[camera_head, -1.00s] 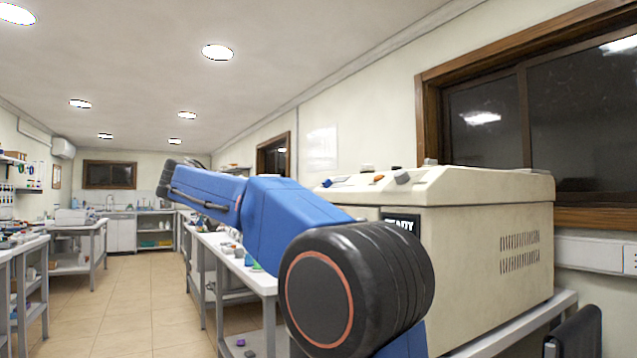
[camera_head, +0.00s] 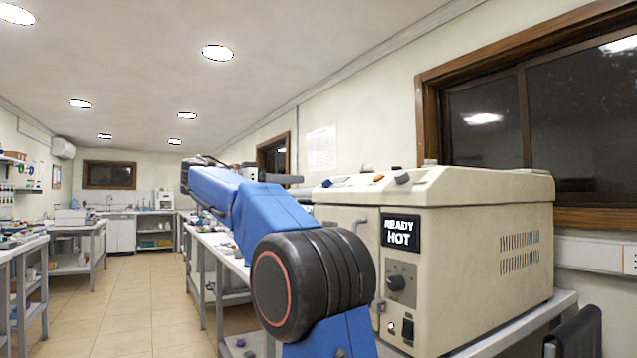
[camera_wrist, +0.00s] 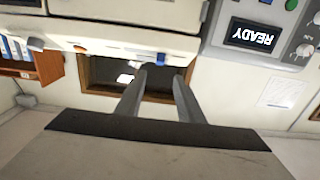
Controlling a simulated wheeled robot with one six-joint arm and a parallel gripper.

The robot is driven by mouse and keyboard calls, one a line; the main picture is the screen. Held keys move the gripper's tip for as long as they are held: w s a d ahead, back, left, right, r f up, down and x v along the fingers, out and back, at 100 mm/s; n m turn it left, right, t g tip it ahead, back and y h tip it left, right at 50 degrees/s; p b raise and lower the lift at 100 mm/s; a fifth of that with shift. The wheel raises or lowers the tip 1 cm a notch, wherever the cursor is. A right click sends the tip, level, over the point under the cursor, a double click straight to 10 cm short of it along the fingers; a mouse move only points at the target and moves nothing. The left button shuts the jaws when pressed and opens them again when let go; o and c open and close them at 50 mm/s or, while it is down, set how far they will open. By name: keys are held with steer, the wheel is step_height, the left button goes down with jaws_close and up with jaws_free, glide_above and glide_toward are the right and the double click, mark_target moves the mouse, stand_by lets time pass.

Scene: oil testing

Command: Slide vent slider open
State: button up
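A small blue piece (camera_head: 335,181) sits on the top front edge of a beige oven-like machine (camera_head: 470,235). An orange piece (camera_head: 378,178) and a grey knob-like piece (camera_head: 402,177) are beside it; I cannot tell for sure which is the vent slider. In the wrist view the picture looks upside down. There the blue piece (camera_wrist: 160,57) is just beyond the fingertips of my gripper (camera_wrist: 161,75), with the orange piece (camera_wrist: 80,49) to the left. My gripper is open, its two fingers apart with nothing between them. In the head view my arm hides most of it.
The machine's display (camera_head: 401,232) reads READY HOT, with a knob (camera_head: 397,283) and switch below. A second machine's READY display (camera_wrist: 252,36) shows in the wrist view. A wood-framed window (camera_head: 530,120) is behind. Benches line the room, with clear floor (camera_head: 150,315) at left.

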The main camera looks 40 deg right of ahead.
mark_target(325, 181)
steer(key=x, duration=1)
jaws_close()
